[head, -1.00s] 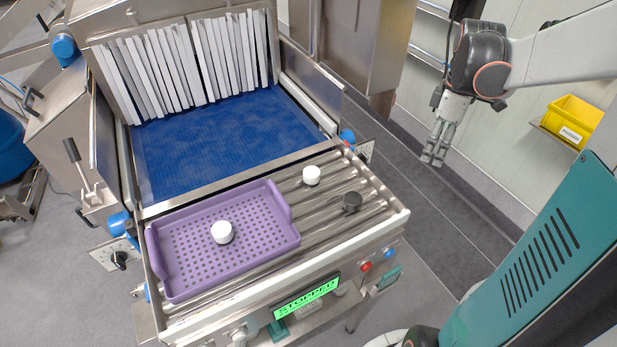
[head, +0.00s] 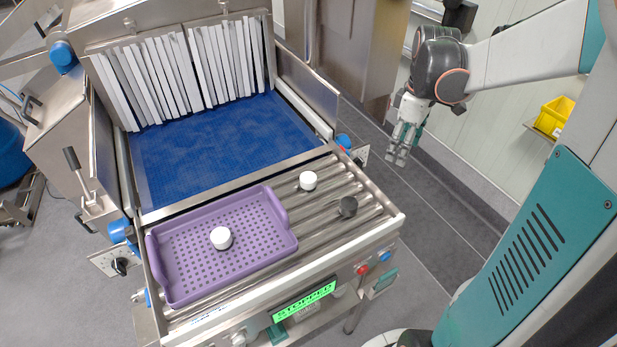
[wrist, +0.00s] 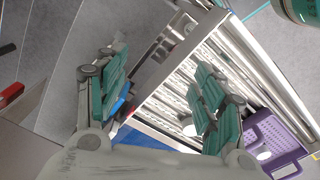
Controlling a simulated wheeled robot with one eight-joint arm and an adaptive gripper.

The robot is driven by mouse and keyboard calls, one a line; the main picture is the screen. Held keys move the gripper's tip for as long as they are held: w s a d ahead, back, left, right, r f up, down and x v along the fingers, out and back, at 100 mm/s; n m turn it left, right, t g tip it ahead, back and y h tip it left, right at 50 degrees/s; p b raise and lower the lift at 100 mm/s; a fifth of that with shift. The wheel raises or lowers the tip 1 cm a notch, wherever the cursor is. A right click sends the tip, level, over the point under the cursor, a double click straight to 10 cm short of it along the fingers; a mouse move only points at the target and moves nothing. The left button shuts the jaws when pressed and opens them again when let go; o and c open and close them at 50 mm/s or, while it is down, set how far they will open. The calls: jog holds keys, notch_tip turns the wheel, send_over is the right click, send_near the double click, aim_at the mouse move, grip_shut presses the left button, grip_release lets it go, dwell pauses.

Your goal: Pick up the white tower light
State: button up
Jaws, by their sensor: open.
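Two small white round pieces show in the head view, and I cannot tell which is the tower light. One (head: 308,181) stands on the rollers right of the purple tray. The other (head: 221,238) stands inside the purple tray (head: 165,270). My gripper (head: 399,150) is open and empty, hanging to the right of the conveyor, beyond its edge and apart from both pieces. In the wrist view the open fingers (wrist: 160,62) spread on both sides. One white piece (wrist: 189,130) is partly hidden behind the right finger; the other (wrist: 264,155) shows in the tray.
A blue belt (head: 225,140) leads to a white strip curtain (head: 180,70). A green panel (head: 304,299) reads STOPPED. A yellow bin (head: 553,117) is at the right wall.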

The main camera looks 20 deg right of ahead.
jog(key=w+a+r+m+p, duration=0.1)
jog(key=w+a+p, duration=0.25)
jog(key=a, duration=0.55)
jog(key=m+p, duration=0.2)
send_near(308, 177)
jog(key=shift+t+y, duration=0.3)
jog(key=shift+t, duration=0.1)
notch_tip(308, 177, down, 10)
jog(key=shift+w+f+b, duration=0.1)
jog(key=shift+b, duration=0.7)
jog(key=c, duration=1.2)
